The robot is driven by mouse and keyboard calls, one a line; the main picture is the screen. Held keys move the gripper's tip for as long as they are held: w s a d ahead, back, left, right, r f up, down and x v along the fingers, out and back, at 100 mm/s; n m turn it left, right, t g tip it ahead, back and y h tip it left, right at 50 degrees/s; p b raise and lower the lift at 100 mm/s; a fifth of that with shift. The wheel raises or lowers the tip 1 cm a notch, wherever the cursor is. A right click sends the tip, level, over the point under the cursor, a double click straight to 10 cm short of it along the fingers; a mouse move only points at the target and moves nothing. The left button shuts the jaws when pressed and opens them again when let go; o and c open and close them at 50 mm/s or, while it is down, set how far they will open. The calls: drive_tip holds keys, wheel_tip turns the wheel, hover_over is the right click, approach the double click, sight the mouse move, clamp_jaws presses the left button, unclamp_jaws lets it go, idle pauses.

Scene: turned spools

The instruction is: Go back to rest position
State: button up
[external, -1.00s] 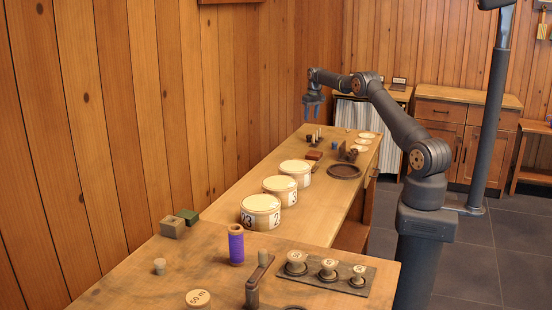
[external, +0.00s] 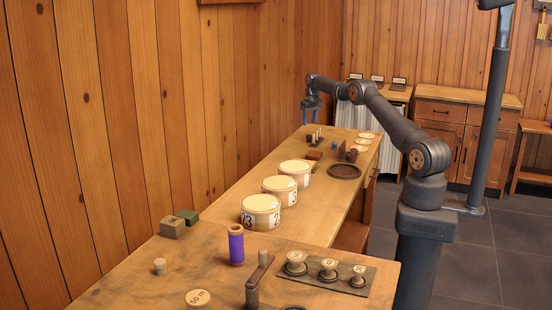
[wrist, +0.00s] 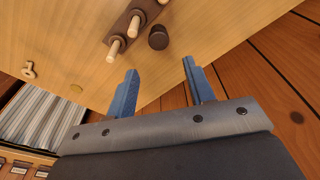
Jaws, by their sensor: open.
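My gripper (external: 311,118) hangs above the far end of the long wooden table (external: 240,245) in the external view. In the wrist view my gripper (wrist: 158,88) shows two blue fingers spread apart with nothing between them. Below and ahead of the fingers, a dark rack (wrist: 130,22) with light pegs stands on the table. A small dark brown knob-like piece (wrist: 158,38) stands beside the rack, apart from my fingers.
Three round numbered tins (external: 261,212) stand along the table. A purple spool (external: 236,245), a board with several wooden weights (external: 328,271) and a dark round tray (external: 344,171) also stand there. The plank wall (external: 150,110) runs along the left.

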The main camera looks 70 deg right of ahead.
drive_tip(key=w+a+r+n, duration=0.1)
drive_tip(key=w+a+n, duration=0.35)
drive_tip(key=a, duration=0.75)
drive_tip(key=w+a+r+n+y, duration=0.1)
drive_tip(key=w+a, duration=0.7)
drive_tip(key=a, duration=0.4)
drive_tip(key=w+a+r+n, duration=0.1)
drive_tip(key=w+a+n, duration=0.35)
drive_tip(key=a, duration=0.75)
drive_tip(key=a+r+n, duration=0.1)
drive_tip(key=a+n, duration=0.5)
drive_tip(key=a, duration=3.4)
drive_tip(key=shift+a+r+y, duration=0.3)
drive_tip(key=shift+r+y, duration=0.05)
drive_tip(key=shift+y, duration=0.05)
